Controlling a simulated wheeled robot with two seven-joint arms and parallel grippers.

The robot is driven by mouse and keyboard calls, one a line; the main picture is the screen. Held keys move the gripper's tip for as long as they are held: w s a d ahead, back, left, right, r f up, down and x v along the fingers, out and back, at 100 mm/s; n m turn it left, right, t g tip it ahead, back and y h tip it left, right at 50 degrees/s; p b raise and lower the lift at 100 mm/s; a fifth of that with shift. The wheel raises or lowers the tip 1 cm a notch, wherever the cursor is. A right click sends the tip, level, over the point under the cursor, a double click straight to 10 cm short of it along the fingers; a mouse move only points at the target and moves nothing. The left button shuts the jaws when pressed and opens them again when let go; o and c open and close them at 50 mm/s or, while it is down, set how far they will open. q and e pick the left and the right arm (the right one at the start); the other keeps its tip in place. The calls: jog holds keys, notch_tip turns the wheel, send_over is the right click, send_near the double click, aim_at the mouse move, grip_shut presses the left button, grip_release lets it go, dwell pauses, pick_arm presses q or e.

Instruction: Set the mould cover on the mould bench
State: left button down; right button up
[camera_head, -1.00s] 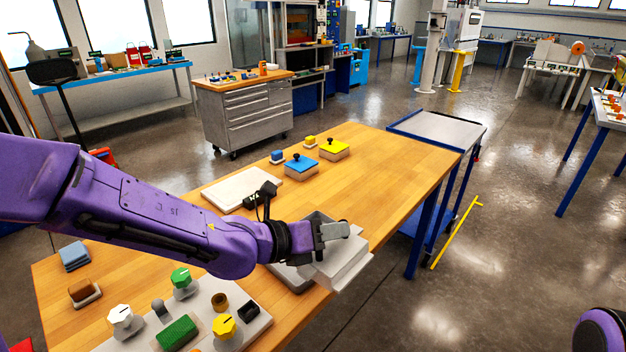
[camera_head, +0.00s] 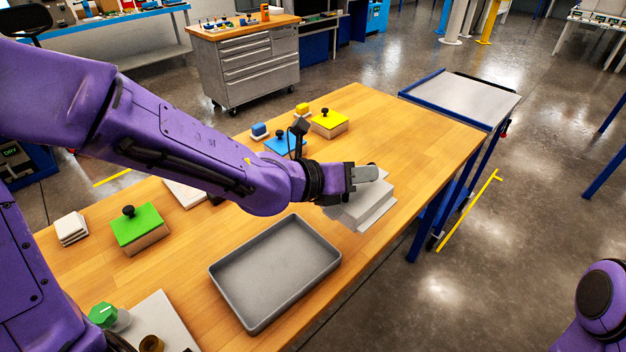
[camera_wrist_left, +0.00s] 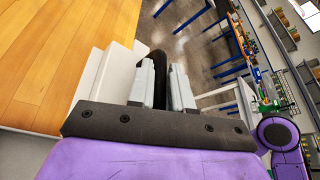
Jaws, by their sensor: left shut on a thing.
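The mould cover (camera_head: 362,211), a pale grey stepped block with a flat flange, is over the wooden bench (camera_head: 415,140) near its right-hand edge. My left gripper (camera_head: 364,174) is shut on its upper part. In the left wrist view the pale cover (camera_wrist_left: 104,76) shows beside the gripper fingers (camera_wrist_left: 164,84), with a dark part between and behind them. I cannot tell whether the cover touches the wood or hangs just above it. My right gripper is out of view.
An empty grey tray (camera_head: 275,272) lies nearer on the bench. A green-lidded box (camera_head: 136,228), blue-lidded box (camera_head: 285,146) and yellow-lidded box (camera_head: 328,122) stand around my arm. Bare wood lies right of the yellow box. A blue-framed cart (camera_head: 460,97) adjoins the bench's far end.

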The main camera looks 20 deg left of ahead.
pick_arm(q)
jog(key=w+f+b, duration=0.1)
jog(key=w+a+f+b, duration=0.1)
jog(key=w+b, duration=0.1)
jog(key=w+f+b, duration=0.1)
jog(key=b, duration=0.1)
jog(key=shift+w+a, duration=0.2)
jog(key=shift+w, duration=0.1)
jog(key=w+f+p, duration=0.1)
jog(key=w+f, duration=0.2)
jog(key=w+a+f+p, duration=0.1)
jog(key=w+f, duration=0.2)
jog(key=w+f+p, duration=0.2)
jog(key=w+f, duration=0.1)
jog(key=shift+w+a+f, duration=0.25)
jog(key=shift+a+f, duration=0.15)
jog(key=shift+f, duration=0.15)
jog(key=c, duration=1.4)
grip_release()
jog(key=shift+f, duration=0.2)
jog(key=shift+c, duration=0.2)
jog(key=o, duration=0.4)
jog(key=shift+s, duration=0.1)
